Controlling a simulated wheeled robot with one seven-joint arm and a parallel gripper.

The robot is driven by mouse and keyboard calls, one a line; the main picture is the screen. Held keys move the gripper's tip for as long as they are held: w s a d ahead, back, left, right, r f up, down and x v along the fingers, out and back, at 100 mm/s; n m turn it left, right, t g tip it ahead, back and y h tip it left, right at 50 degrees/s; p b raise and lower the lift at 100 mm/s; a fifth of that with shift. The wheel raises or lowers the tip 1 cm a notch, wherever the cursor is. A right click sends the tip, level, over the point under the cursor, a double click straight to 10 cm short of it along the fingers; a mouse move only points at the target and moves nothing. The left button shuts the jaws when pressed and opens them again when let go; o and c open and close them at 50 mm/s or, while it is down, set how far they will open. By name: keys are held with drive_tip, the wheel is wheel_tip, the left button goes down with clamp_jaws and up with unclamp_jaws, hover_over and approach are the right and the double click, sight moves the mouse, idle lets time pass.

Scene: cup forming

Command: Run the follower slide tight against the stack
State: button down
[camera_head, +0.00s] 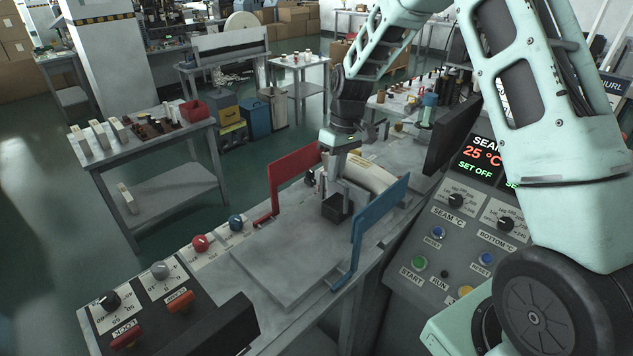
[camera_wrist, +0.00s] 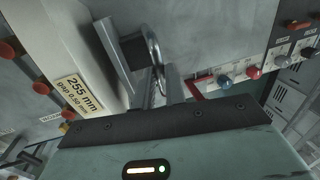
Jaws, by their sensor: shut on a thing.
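My gripper (camera_head: 338,160) reaches down over the machine bed between a red and a blue guard. In the wrist view its fingers (camera_wrist: 155,88) are shut on a looped metal handle (camera_wrist: 154,48). I take this to be the handle of the follower slide, a dark block (camera_head: 335,207) low under the gripper in the head view. A cream rounded piece (camera_head: 372,174), seemingly the stack, lies just behind and right of the gripper. My gripper partly hides where they meet, so I cannot tell whether they touch.
The red guard (camera_head: 292,178) stands left and the blue guard (camera_head: 378,218) right. The bare bed plate (camera_head: 285,268) in front is clear. Red and blue knobs (camera_head: 236,222) line the left edge. A control panel (camera_head: 450,245) stands right.

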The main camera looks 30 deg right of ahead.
drive_tip(key=shift+w+d+r, duration=0.1)
drive_tip(key=shift+w+d, duration=0.15)
drive_tip(key=shift+d, duration=0.45)
drive_tip(key=shift+w+d, duration=0.25)
drive_tip(key=shift+d, duration=0.4)
drive_tip(key=c, duration=1.5)
unclamp_jaws()
drive_tip(key=shift+o, duration=0.2)
drive_tip(key=d+r+b, duration=0.1)
drive_tip(key=r+b, duration=0.1)
drive_tip(key=r, duration=0.6)
drive_tip(key=w+d+r+b, duration=0.1)
drive_tip(key=d+r+b, duration=0.1)
drive_tip(key=r, duration=0.7)
drive_tip(key=shift+d, duration=0.1)
